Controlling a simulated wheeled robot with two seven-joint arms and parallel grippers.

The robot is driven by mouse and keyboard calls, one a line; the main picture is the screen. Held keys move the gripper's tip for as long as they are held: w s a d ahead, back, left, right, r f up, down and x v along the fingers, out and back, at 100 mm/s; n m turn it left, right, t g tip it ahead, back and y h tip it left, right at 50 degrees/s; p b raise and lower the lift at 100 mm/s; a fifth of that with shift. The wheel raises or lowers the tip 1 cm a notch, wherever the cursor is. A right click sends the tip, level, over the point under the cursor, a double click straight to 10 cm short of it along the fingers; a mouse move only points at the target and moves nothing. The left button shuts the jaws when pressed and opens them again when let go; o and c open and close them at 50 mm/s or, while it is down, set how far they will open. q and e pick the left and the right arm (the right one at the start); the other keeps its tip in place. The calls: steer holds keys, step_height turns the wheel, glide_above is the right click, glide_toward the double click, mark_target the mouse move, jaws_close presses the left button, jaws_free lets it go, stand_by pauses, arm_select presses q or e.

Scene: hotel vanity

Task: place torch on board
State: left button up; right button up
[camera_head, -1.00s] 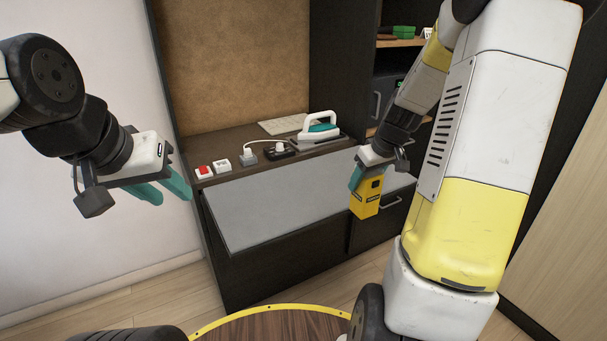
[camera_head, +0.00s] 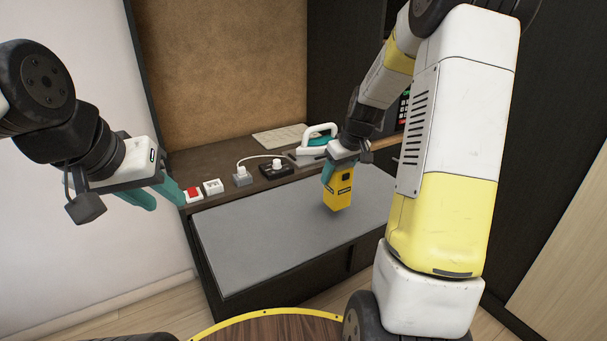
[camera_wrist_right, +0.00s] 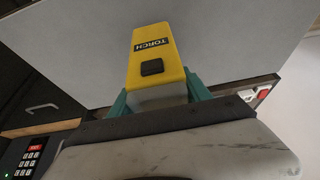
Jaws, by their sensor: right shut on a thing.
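The torch (camera_head: 338,192) is a yellow box-shaped body with a dark label. My right gripper (camera_head: 328,172) is shut on its upper part and holds it upright over the right part of the grey board (camera_head: 262,238). Whether its lower end touches the board I cannot tell. In the right wrist view the torch (camera_wrist_right: 154,58) sits between the teal fingers, with a black button and the word TORCH showing. My left gripper (camera_head: 162,196) is open and empty, left of the board.
Behind the board on the dark counter stand a red switch (camera_head: 192,194), a white socket (camera_head: 213,187), a grey plug block (camera_head: 242,178), a black block with a white knob (camera_head: 277,168) and an iron (camera_head: 318,139). A keypad (camera_wrist_right: 30,158) shows in the right wrist view. The board's left and middle are clear.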

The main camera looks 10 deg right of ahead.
steer(key=w+a+f, duration=0.4)
steer(key=w+a, duration=0.1)
steer(key=shift+w+a, duration=0.15)
steer(key=shift+w, duration=0.15)
steer(key=shift+f, duration=0.2)
steer(key=o, duration=1.6)
steer(key=shift+o, duration=0.2)
steer(key=v, duration=1.2)
steer(key=s+a+r+m, duration=0.2)
steer(key=s+a+r, duration=0.2)
steer(key=s+r, duration=0.7)
steer(key=s+a+f+m+t, duration=0.1)
steer(key=s+a, duration=0.1)
steer(key=s, duration=1.5)
steer(key=shift+s+f+t+y, duration=0.25)
steer(key=shift+s+t+y, duration=0.05)
steer(key=shift+t, duration=0.1)
